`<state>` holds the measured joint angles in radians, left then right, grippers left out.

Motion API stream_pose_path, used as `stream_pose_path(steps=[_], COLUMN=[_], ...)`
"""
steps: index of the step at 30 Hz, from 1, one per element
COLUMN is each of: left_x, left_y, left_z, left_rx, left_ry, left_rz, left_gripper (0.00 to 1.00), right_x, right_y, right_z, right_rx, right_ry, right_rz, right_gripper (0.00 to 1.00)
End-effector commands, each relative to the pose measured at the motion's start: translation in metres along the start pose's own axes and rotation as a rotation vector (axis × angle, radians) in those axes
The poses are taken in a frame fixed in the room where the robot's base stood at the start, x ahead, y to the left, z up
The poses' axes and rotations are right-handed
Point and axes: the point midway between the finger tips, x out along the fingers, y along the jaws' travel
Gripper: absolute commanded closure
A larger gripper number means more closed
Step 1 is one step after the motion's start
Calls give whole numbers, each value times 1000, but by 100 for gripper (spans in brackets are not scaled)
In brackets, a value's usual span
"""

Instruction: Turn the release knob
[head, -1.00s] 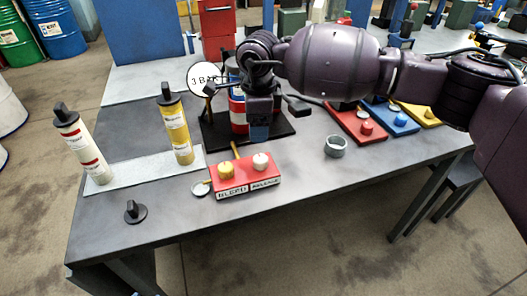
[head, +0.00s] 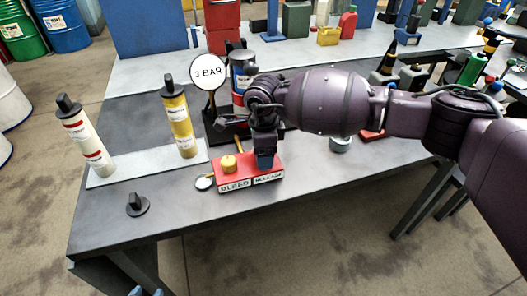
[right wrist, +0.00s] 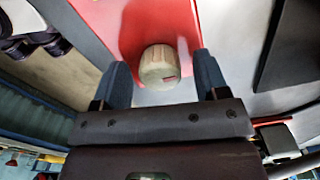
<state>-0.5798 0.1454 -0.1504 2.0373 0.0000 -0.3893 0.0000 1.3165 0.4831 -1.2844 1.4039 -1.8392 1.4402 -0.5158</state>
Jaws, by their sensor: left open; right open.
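The red block (head: 244,167) with BLEED and RELEASE labels sits near the table's front edge. The yellow bleed knob (head: 229,163) stands on its left half. The pale release knob (right wrist: 159,66) shows in the right wrist view; in the head view my right gripper hides it. My right gripper (head: 265,161) is over the block's right half. In the right wrist view its open blue fingers (right wrist: 162,72) stand on either side of the release knob, with a gap on both sides. Only the tips of my left gripper (head: 146,292) show at the bottom edge, open.
A cream canister (head: 85,135) and a yellow canister (head: 179,118) stand on a pale strip at left. A black knob (head: 137,204) lies near the front edge. A round BAR sign (head: 208,71) stands behind the block. A grey cup (head: 340,145) is to the right.

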Motion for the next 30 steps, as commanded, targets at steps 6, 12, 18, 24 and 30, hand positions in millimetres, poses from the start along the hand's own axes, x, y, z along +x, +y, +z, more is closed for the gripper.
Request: stream_pose_path(steps=[6, 12, 18, 24, 30], left_x=[0, 0, 0, 0, -1], left_y=[0, 0, 0, 0, -1], left_z=[0, 1, 1, 0, -4], left_rx=[0, 0, 0, 0, 0], left_ry=[-1, -2, -3, -2, 4], left_rz=[0, 0, 0, 0, -1], left_gripper=[57, 57, 57, 57, 57], right_x=[2, 2, 2, 2, 0], right_y=[0, 0, 0, 0, 0], right_z=[0, 0, 0, 0, -1], right_rx=[0, 1, 1, 8, 66], right_ry=[0, 0, 0, 1, 1], right_rz=[-1, 0, 0, -1, -1], right_gripper=[33, 47, 77, 82, 82])
